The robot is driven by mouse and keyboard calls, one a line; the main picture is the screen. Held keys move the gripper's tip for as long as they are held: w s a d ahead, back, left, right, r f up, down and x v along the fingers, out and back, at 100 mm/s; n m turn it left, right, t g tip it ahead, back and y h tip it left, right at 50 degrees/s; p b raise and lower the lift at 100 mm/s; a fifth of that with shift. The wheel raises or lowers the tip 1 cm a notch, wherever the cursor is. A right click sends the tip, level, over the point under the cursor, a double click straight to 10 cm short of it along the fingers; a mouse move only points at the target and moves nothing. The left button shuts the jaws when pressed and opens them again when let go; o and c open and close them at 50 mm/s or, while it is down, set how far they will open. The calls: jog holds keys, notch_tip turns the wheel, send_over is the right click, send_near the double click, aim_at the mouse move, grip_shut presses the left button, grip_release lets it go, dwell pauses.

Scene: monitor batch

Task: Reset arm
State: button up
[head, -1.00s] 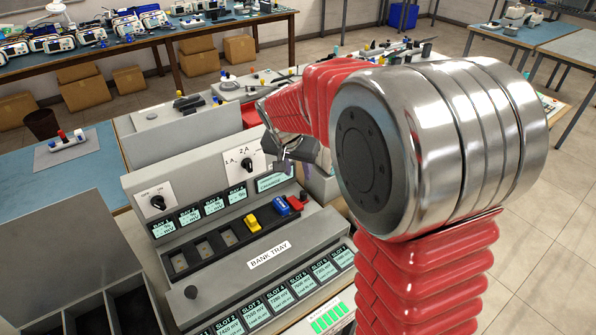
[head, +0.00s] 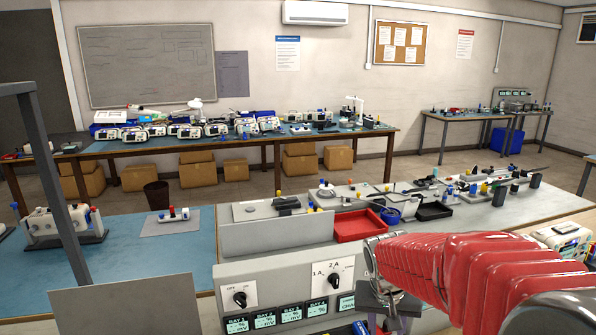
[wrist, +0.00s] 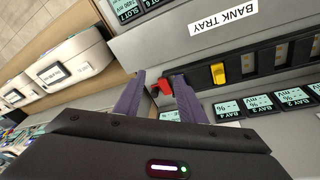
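My gripper (wrist: 160,76) is in the wrist view, its two purple-grey fingers apart with nothing clasped between them. In the head view my gripper (head: 385,302) hangs over the right end of the grey charger panel (head: 290,275), partly cut off by the lower edge. In the wrist view a red piece (wrist: 163,87) shows beyond the fingertips, at the end of the bay row. A yellow piece (wrist: 218,73) sits in a bay beside it. A bit of blue (head: 360,327) shows at the bottom of the head view. My red arm reaches in from the right.
The bank tray (wrist: 255,28) lies beside the bays. A red tray (head: 360,224) and a black tray (head: 434,211) stand on the bench behind the panel. A white instrument (head: 562,237) is at right. A grey plate (head: 128,303) stands at front left. The blue mat has free room.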

jog(key=s+a+r+n+t+y, duration=0.1)
jog(key=s+r, duration=0.4)
jog(key=s, duration=0.5)
jog(key=s+a+r+n+t, duration=0.2)
jog(key=s+a+r, duration=0.1)
jog(key=s, duration=0.6)
jog(key=shift+s+a+r+y, duration=0.15)
jog(key=shift+s+r+y, duration=0.25)
jog(key=shift+r, duration=0.5)
